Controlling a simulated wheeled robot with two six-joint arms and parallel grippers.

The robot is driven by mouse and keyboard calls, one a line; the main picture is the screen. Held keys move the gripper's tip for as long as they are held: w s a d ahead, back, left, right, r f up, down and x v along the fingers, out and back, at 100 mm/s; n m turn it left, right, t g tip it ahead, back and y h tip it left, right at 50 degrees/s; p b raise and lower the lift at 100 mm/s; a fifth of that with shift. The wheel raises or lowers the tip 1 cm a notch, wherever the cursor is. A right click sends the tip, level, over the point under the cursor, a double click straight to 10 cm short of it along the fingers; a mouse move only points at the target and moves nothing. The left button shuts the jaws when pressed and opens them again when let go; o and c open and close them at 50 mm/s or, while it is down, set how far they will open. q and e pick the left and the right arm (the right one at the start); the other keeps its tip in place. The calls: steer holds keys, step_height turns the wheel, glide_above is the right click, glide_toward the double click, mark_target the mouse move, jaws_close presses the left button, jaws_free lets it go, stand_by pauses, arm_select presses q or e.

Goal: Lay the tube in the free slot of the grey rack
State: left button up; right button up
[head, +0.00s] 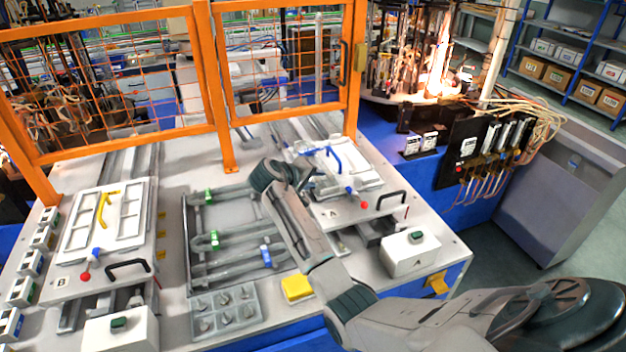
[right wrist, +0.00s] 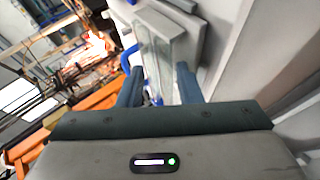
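The grey rack (head: 188,262) lies mid-table. It holds several pale tubes, with green clips (head: 214,238) and a blue clip (head: 266,256); I cannot make out which slot is free. My right gripper (head: 306,158) reaches over the back left of fixture A, a white plate (head: 352,186) with a blue curved handle (head: 334,160). In the right wrist view its two fingers (right wrist: 158,84) are apart, with the pale plate and its recesses beyond them. No tube is clearly distinguishable between the fingers. My left gripper is out of view.
Fixture B (head: 104,226), with a yellow handle, stands left. White button boxes (head: 410,254) stand near the front edge. An orange mesh fence (head: 228,150) bounds the back.

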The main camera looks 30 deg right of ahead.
steer(key=shift+s+a+f, duration=0.1)
steer(key=shift+f, duration=0.2)
steer(key=shift+f+b, duration=0.4)
steer(key=shift+b, duration=0.2)
steer(key=b+v, duration=0.5)
steer(key=v, duration=0.6)
steer(key=shift+w+r, duration=0.25)
steer(key=shift+w, duration=0.05)
